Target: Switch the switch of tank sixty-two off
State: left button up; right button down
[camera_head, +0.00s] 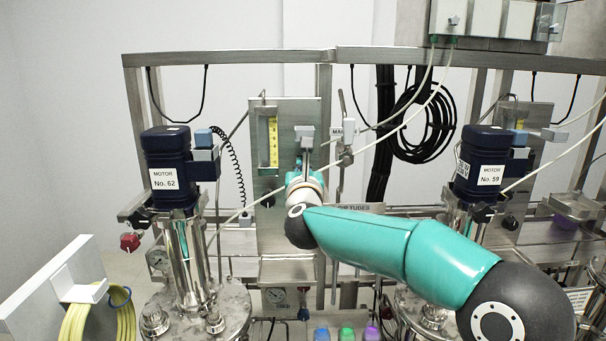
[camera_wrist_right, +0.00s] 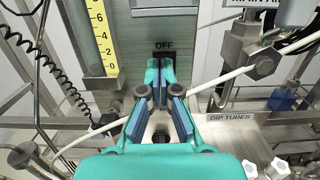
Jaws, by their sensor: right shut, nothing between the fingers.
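The steel panel (camera_head: 270,220) with a yellow gauge stands just right of the tank (camera_head: 185,255) whose blue motor (camera_head: 168,165) is labelled No. 62. In the right wrist view, a dark switch (camera_wrist_right: 163,55) shows on the panel under the word OFF, partly hidden by my fingertips. My right gripper (camera_wrist_right: 160,75) is shut and empty, its tips right at the switch's lower part; I cannot tell whether they touch. In the head view my right gripper (camera_head: 306,160) is before the panel, mostly hidden by its wrist. My left gripper is out of view.
A second motor (camera_head: 482,165), No. 59, stands at right behind my right arm. A white cable (camera_wrist_right: 235,75) crosses near the gripper. Valves and pipes (camera_wrist_right: 250,50) sit right of the panel. A yellow hose (camera_head: 100,318) hangs at lower left.

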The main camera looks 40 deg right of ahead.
jog(key=r+b+v, duration=0.2)
jog(key=v, duration=0.7)
jog(key=shift+s+a, duration=0.2)
jog(key=shift+s, duration=0.25)
